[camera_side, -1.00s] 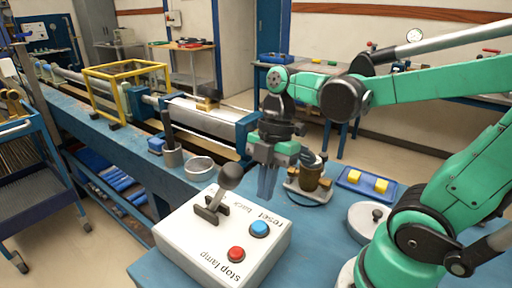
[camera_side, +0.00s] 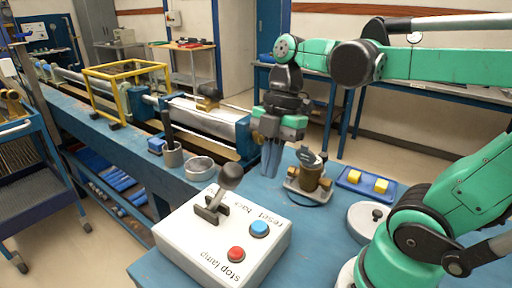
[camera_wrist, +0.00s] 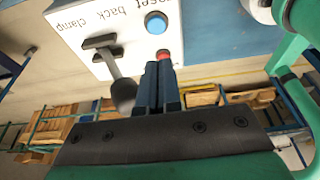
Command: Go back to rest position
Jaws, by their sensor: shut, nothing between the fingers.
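My gripper (camera_side: 271,160) is shut and empty, pointing down above the blue bench behind the white control box (camera_side: 190,240). In the wrist view my gripper's fingers (camera_wrist: 158,72) lie together, with the control box (camera_wrist: 120,25) beyond them. The box carries a black lever with a round knob (camera_side: 231,176), a blue button (camera_side: 259,229) and a red button (camera_side: 236,254). The lever knob (camera_wrist: 123,93) shows left of my fingers in the wrist view. My fingers appear apart from the box and its controls.
A blue tray (camera_side: 352,187) with yellow blocks lies farther right. A long test bench with a yellow frame (camera_side: 124,92) runs behind.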

